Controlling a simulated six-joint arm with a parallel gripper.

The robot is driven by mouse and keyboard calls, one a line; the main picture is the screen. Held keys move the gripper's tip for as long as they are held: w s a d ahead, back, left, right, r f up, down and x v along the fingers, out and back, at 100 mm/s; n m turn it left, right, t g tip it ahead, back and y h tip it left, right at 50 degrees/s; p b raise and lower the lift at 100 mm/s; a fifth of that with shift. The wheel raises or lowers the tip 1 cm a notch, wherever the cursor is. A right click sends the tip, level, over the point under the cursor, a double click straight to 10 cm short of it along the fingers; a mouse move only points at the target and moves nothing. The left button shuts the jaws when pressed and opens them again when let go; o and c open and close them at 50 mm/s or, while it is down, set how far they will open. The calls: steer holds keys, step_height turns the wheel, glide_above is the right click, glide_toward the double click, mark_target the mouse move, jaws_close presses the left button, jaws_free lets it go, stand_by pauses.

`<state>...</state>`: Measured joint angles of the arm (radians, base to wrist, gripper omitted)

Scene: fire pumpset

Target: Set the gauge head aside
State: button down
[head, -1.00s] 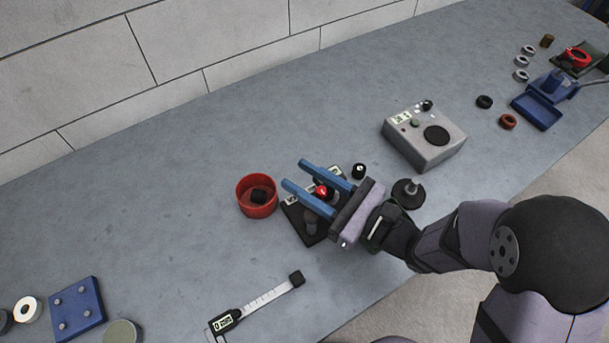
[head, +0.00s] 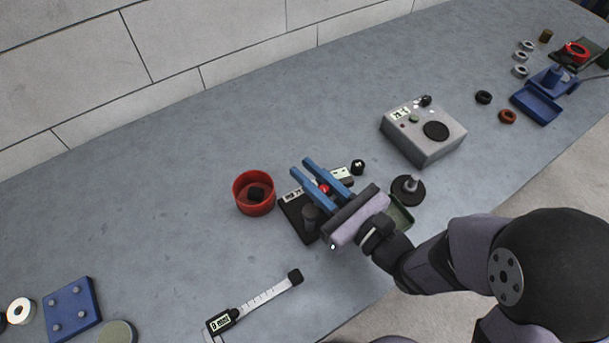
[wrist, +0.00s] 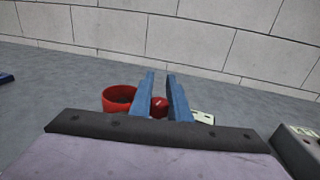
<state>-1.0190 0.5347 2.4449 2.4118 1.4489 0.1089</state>
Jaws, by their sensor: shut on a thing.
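My gripper (head: 302,167) has its blue fingers close together around a small part with a red knob (head: 323,188), which I take to be the gauge head. The red knob also shows between the fingers in the wrist view (wrist: 159,107). The fingers and palm hide most of this part. A dark stand (head: 296,217) with a short dark post lies just left of and under the gripper. I cannot tell whether the held part touches the stand. A white labelled piece (head: 342,174) shows just right of the fingers.
A red bowl (head: 241,203) with a black piece inside stands close left. A black knob (head: 358,167), a grey box (head: 423,145) and a round black base with a peg (head: 407,190) are at right. A digital caliper (head: 255,302) lies in front. The back left is clear.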

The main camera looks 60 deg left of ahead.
steer(key=shift+w+d+r+m+t+b, duration=0.15)
steer(key=shift+w+m+t+b, duration=0.1)
steer(key=shift+m+t, duration=0.4)
steer(key=shift+w+d+f+m+t+b, duration=0.1)
steer(key=shift+w+d+m+t+b, duration=0.2)
steer(key=shift+t, duration=0.65)
steer(key=shift+s+a, duration=0.15)
steer(key=c, duration=1.7)
jaws_free()
steer(key=shift+o, duration=0.2)
steer(key=shift+r, duration=0.15)
step_height(320, 180, up, 10)
steer(key=p, duration=0.1)
